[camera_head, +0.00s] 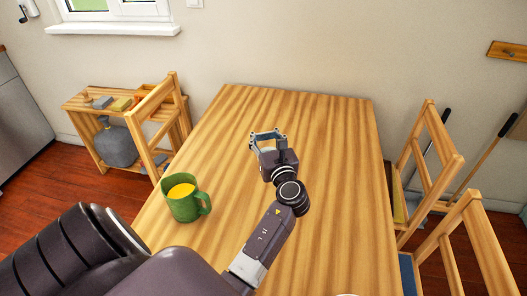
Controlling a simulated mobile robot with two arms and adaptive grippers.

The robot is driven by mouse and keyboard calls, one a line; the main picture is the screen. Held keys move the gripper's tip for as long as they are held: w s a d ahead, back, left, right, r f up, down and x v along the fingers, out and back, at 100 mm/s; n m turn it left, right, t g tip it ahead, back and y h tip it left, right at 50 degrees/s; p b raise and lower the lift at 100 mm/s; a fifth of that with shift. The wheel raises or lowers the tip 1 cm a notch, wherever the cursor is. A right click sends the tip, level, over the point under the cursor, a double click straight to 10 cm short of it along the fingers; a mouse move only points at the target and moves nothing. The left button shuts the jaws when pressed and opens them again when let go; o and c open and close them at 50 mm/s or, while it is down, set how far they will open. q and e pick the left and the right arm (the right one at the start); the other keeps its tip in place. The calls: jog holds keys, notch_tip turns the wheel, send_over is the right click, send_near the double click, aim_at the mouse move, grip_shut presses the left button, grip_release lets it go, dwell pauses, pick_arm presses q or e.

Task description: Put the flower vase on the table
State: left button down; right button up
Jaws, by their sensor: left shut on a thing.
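The wooden table (338,135) fills the middle of the view. My left arm reaches in from the lower left, and my left gripper (267,136) is over the table, pointing toward its far end. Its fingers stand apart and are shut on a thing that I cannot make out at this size. I cannot clearly recognise a flower vase anywhere in the view. My right gripper is not in view.
A green mug (184,207) with yellow contents stands at the table's left edge. Wooden chairs (437,140) stand at the right. A wooden shelf unit (78,104) with a grey sack-like object (116,147) stands at the back left. The table's far end is clear.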

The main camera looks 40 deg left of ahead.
pick_arm(q)
notch_tip(320, 180, down, 7)
jog(key=b, duration=0.1)
jog(key=shift+r, duration=0.15)
dwell(0.3)
jog(key=c, duration=2)
grip_release()
jog(key=shift+f, duration=0.25)
jog(key=o, duration=1.1)
jog(key=shift+r, duration=0.2)
jog(key=p+v, duration=0.2)
jog(key=v, duration=1)
